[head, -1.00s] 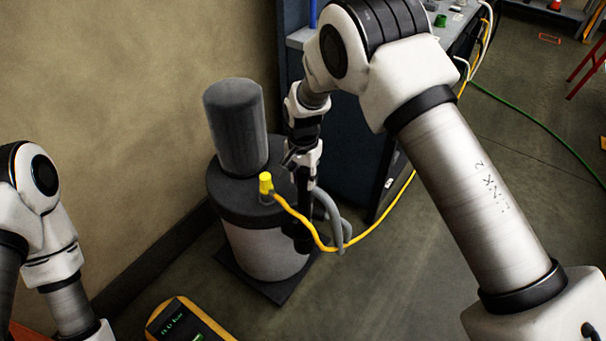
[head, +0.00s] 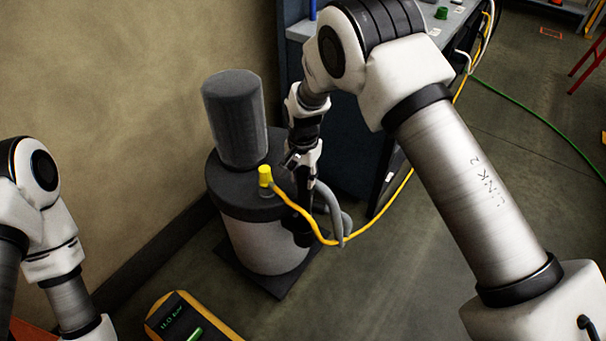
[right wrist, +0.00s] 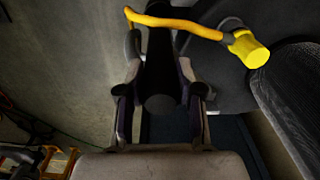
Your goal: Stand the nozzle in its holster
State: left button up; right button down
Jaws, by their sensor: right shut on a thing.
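My right gripper (head: 303,168) points down beside the front right of a grey canister (head: 262,243) with a black lid. It is shut on the nozzle, a dark cylinder (right wrist: 160,70) between its two fingers in the right wrist view. In the head view a dark tube (head: 302,230) stands below the fingers against the canister's side. I cannot tell there where nozzle ends and holster begins, or whether the nozzle is seated. A grey hose (head: 334,205) loops beside it. My left arm is at the left edge; its gripper is out of view.
A yellow plug (head: 265,175) with a yellow cord stands on the lid; the cord passes close to the nozzle (right wrist: 175,22). A tall dark ribbed cylinder (head: 236,120) rises from the lid. A blue cabinet (head: 345,160) is behind. A yellow-edged display device (head: 185,318) lies in front.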

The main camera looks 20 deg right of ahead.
aim_at(303, 184)
jog(key=shift+f+b, duration=0.7)
jog(key=shift+f, duration=0.85)
jog(key=c, duration=0.7)
grip_release()
notch_tip(303, 184, up, 12)
jog(key=shift+s, duration=0.15)
